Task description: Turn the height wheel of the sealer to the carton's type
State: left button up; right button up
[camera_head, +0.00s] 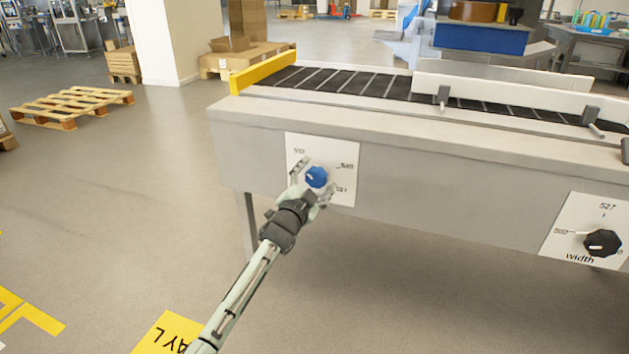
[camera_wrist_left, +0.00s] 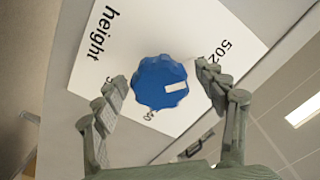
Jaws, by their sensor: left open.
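The blue height wheel (camera_head: 316,177) sits on a white plate (camera_head: 348,194) at the left of the sealer's front (camera_head: 400,190). My left gripper (camera_head: 317,179) is open, its fingers on either side of the wheel. In the left wrist view the wheel (camera_wrist_left: 160,80) lies between the fingertips (camera_wrist_left: 161,76); I cannot tell if they touch it. The wheel's white mark (camera_wrist_left: 175,87) points right and slightly down in that view, while "502" stands to the upper right. Other plate numbers are partly covered or too small to read surely. My right gripper is out of view.
A black width wheel (camera_head: 602,243) sits on another plate at the right. The sealer's roller belt (camera_head: 360,82) has a yellow end piece (camera_head: 262,73) and a white side rail (camera_head: 500,92). A wooden pallet (camera_head: 72,105) lies at the left. The floor in front is clear.

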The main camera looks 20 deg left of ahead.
pick_arm(q)
jog(key=s, duration=1.2)
jog(key=shift+a, duration=0.2)
